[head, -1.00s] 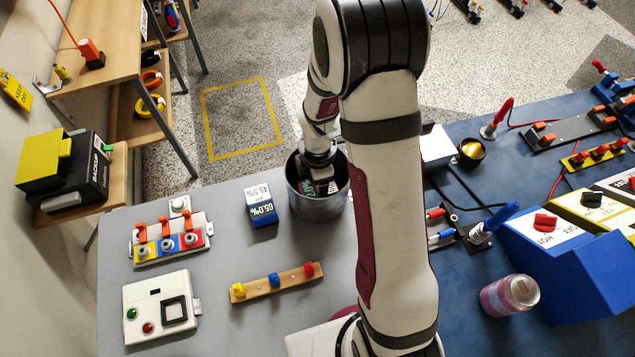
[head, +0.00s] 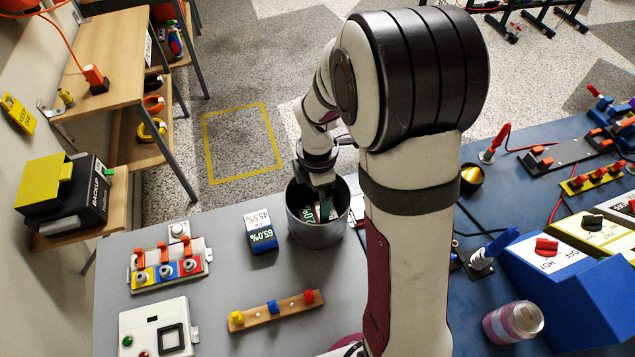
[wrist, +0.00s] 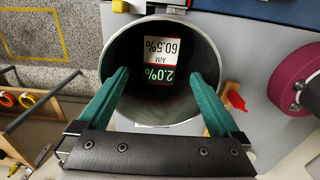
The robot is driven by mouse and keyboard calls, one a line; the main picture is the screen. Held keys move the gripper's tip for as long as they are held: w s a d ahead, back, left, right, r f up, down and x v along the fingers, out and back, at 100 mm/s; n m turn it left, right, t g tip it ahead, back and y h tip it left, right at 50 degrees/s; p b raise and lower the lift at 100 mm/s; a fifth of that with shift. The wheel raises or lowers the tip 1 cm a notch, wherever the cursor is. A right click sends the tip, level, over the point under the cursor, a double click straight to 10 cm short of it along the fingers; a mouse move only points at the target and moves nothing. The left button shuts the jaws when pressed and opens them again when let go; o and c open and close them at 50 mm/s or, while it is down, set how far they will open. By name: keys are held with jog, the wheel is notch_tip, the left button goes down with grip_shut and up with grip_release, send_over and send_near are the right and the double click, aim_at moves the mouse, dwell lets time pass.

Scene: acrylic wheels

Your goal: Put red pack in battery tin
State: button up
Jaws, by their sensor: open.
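The battery tin (head: 312,235) is a grey metal cylinder on the grey table; its wall also shows in the wrist view (wrist: 122,50). The red pack (wrist: 160,50) is inside the tin, with red edges and a label reading 60.5% and 2.0%. It also shows inside the tin in the head view (head: 326,212). My gripper (wrist: 159,76) is open, its two green fingers spread apart over the tin's mouth and pack. No finger clearly touches the pack. In the head view my gripper (head: 316,186) points down into the tin, which hides its tips.
A blue pack (head: 261,231) reading 65.0% stands just left of the tin. A wooden strip with coloured knobs (head: 273,310) lies in front. A switch panel (head: 168,268) and white box (head: 156,328) are further left. A pink can (head: 512,322) is at right.

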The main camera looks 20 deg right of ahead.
aim_at(317, 214)
jog(key=s+a+r+m, duration=0.2)
jog(key=s+r+m, duration=0.65)
jog(key=r, duration=0.25)
jog(key=s+a+m+y, duration=0.1)
jog(key=s+m, duration=0.5)
jog(key=m, duration=0.1)
jog(key=s+a+r+m, duration=0.1)
jog(key=s+a+m, duration=0.1)
jog(key=s+m, duration=0.4)
jog(key=shift+s+a+r+m+y, duration=0.25)
jog(key=shift+s+m+y, duration=0.15)
jog(key=shift+m, duration=0.65)
jog(key=shift+w, duration=0.1)
